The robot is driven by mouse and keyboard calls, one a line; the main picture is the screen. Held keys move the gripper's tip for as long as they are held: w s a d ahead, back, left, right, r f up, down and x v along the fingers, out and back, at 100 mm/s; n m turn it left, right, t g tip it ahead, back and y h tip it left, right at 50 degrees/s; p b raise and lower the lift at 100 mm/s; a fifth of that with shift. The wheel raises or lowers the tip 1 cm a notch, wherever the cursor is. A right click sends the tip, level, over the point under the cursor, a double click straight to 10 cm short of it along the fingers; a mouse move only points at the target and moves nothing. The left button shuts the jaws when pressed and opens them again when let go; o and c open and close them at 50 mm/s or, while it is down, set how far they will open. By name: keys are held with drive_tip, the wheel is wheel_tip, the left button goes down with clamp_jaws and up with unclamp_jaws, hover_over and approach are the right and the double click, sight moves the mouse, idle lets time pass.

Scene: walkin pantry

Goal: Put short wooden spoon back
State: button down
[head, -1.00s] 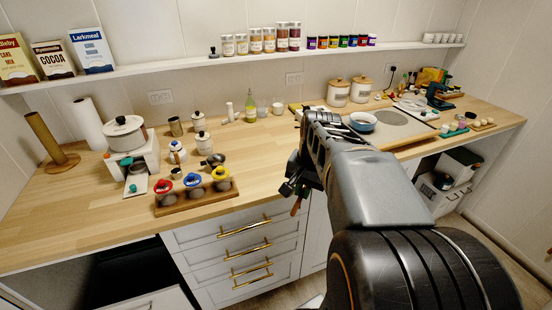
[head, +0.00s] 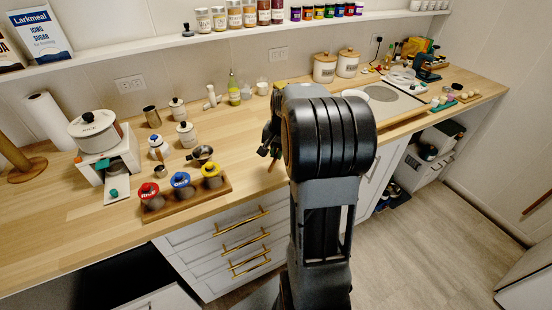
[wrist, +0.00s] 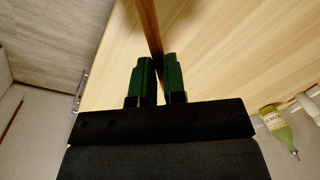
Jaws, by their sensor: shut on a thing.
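My gripper (wrist: 158,78) is shut on the short wooden spoon (wrist: 149,25); its brown handle stands between the green-padded fingers in the wrist view and runs out of the top of the picture. The spoon's far end is out of that view. In the head view my gripper (head: 267,142) is over the counter's front part, largely hidden behind my arm. A small brown bit of the spoon (head: 272,164) seems to show just below it.
The wooden counter (head: 90,235) holds a white pot (head: 95,130), a rack of red, blue and yellow-topped jars (head: 190,205), canisters (head: 325,68) and a green bottle (head: 233,92). A shelf (head: 130,65) runs above. The middle counter left of my gripper is fairly clear.

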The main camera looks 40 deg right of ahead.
sight(276, 166)
drive_tip(key=shift+w+d+f, duration=0.25)
drive_tip(key=shift+w+f, duration=0.2)
drive_tip(key=shift+f, duration=0.15)
drive_tip(key=shift+w+d+f, duration=0.2)
drive_tip(key=shift+w+f, duration=0.25)
drive_tip(key=shift+f, duration=1.75)
drive_tip(key=shift+f, duration=0.1)
drive_tip(key=shift+f, duration=0.15)
drive_tip(key=c, duration=1.2)
unclamp_jaws()
